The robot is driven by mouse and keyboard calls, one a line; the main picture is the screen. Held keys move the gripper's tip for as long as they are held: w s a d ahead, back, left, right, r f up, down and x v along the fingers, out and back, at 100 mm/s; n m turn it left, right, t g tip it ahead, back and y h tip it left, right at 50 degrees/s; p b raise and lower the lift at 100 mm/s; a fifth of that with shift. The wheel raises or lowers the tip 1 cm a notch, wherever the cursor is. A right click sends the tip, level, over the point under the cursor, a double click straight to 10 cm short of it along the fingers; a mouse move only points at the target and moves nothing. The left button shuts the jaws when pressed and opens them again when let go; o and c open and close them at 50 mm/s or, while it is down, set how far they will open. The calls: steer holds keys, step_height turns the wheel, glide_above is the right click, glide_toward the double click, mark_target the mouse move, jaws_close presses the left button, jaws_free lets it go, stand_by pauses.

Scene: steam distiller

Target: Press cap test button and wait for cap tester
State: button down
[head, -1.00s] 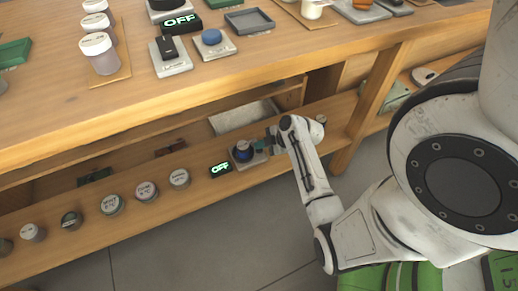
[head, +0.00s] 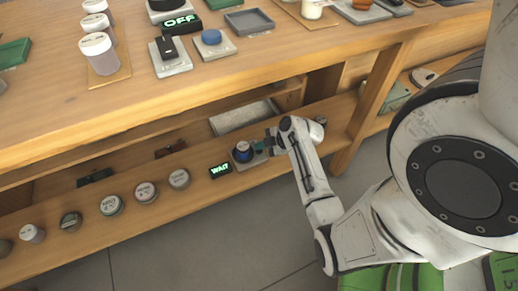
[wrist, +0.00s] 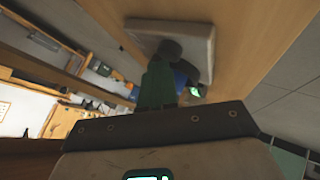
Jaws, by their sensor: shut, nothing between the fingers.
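The cap tester's blue button (head: 243,153) sits on a small grey base on the lower shelf. It also shows in the wrist view as a blue patch (wrist: 184,76), mostly hidden behind my fingers. The small display (head: 220,170) left of the button reads "WAIT" in green. My gripper (head: 266,146) is shut and empty, right at the button from its right side; whether the fingertips touch it is hard to tell. In the wrist view my gripper (wrist: 170,62) reaches over the grey base plate (wrist: 207,37).
Several lidded jars (head: 145,192) stand in a row on the lower shelf to the left. A grey tray (head: 246,116) lies behind. The tabletop above carries another display (head: 180,21) reading "OFF", a blue button (head: 211,37) and jars. The table edge overhangs the shelf.

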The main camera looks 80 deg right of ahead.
mark_target(262, 151)
steer(key=shift+r+p, duration=0.4)
steer(key=shift+r, duration=0.25)
step_height(262, 151, up, 5)
steer(key=p, duration=0.4)
stand_by(0.9)
